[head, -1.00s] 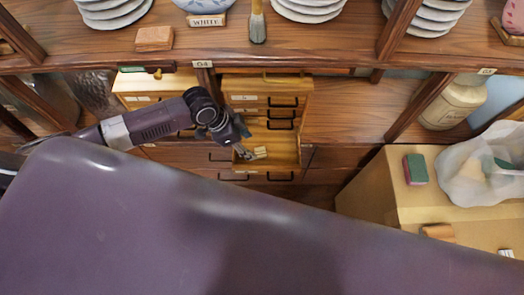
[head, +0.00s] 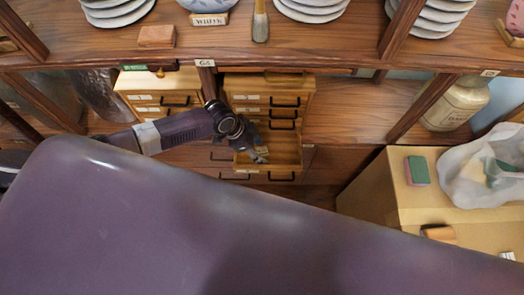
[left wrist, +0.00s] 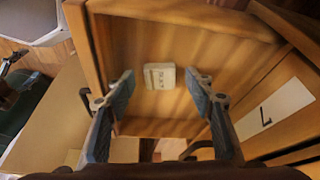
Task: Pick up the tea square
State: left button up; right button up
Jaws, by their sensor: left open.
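The tea square is a small pale block (left wrist: 159,76) with dark marks on its face. It lies on the floor of an open wooden drawer (left wrist: 215,60), as the left wrist view shows. My left gripper (left wrist: 162,95) is open, its blue-padded fingers on either side of the square in that view, with a gap on both sides. In the head view my left gripper (head: 259,152) reaches down into the open drawer (head: 285,155) and largely hides the square there. My right gripper is not in view.
A small drawer cabinet (head: 270,83) stands above the open drawer, with another cabinet (head: 160,82) to its left. A shelf (head: 350,42) with stacked plates runs overhead. A cardboard box (head: 385,195) bears a green and pink sponge (head: 417,171) at the right.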

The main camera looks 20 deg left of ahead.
pick_arm(q)
jog(key=c, duration=0.9)
jog(key=shift+o, duration=0.2)
jog(key=shift+r, duration=0.1)
